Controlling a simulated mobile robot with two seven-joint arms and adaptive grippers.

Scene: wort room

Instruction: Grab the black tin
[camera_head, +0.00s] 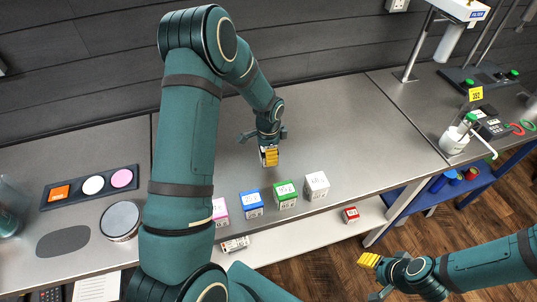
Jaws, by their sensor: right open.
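I cannot make out a clearly black tin. A round tin (121,218) with a grey top and pale side stands on the bench at the left, partly beside my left arm. My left gripper (269,156) points down over the middle of the bench, behind the row of small boxes and well right of the round tin. Its yellow finger pads show, but the gap between them is unclear. My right gripper (369,261) is open at the lower right, in front of the bench and away from the tin.
Pink (220,211), blue (251,204), green (285,195) and white (316,185) boxes line the bench's front. A red box (351,215) sits on the lower shelf.

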